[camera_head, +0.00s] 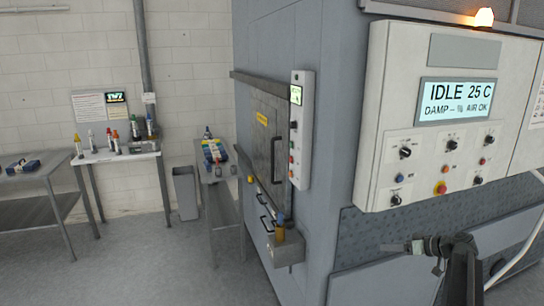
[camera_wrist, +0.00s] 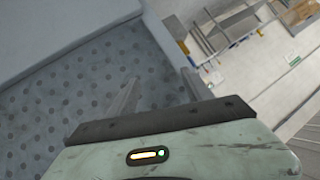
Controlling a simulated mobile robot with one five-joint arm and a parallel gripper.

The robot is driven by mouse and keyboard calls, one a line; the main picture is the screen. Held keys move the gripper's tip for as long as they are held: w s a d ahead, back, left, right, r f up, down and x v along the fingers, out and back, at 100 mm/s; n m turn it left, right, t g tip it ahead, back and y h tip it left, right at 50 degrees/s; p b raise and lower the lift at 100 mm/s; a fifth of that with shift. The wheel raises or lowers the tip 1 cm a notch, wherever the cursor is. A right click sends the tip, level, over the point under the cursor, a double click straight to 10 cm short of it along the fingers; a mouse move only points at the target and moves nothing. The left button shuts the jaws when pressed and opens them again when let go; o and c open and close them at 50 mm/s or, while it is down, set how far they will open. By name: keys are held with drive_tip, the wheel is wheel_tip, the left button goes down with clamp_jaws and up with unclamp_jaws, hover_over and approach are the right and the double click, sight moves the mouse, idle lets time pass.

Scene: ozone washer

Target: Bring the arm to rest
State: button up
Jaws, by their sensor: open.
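My arm shows at the lower right of the head view, in front of the washer's dark dimpled panel (camera_head: 380,232). My gripper (camera_head: 388,248) points left there, level, with nothing seen in it. In the wrist view, my gripper (camera_wrist: 158,88) has its two fingers spread apart. The gap between them is empty. The dimpled panel also fills the left of the wrist view (camera_wrist: 75,85). Whether the gripper touches the panel cannot be told.
The washer's control box (camera_head: 440,115) reads IDLE 25 C, with an orange lamp (camera_head: 484,17) lit above. A small shelf (camera_head: 288,252) juts from the washer. Tables (camera_head: 120,156) and a grey bin (camera_head: 186,193) stand at left. Grey floor (camera_head: 150,270) is open at front left.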

drive_tip(key=s+a+f+g, duration=0.2)
drive_tip(key=a+f, duration=0.1)
drive_tip(key=a, duration=0.5)
drive_tip(key=s+a+f+g, duration=0.1)
drive_tip(key=a+f+g, duration=0.15)
drive_tip(key=a, duration=0.55)
drive_tip(key=s+a+f+m+g+h, duration=0.1)
drive_tip(key=s+a+f+g+h, duration=0.1)
drive_tip(key=s+a, duration=0.6)
drive_tip(key=s+a+f+m+g+h+b, duration=0.1)
drive_tip(key=s+a+f+g+h, duration=0.2)
drive_tip(key=s+a+f+h, duration=0.2)
drive_tip(key=s+a+f, duration=0.1)
drive_tip(key=s+a, duration=0.2)
drive_tip(key=a, duration=0.2)
drive_tip(key=shift+m, duration=0.4)
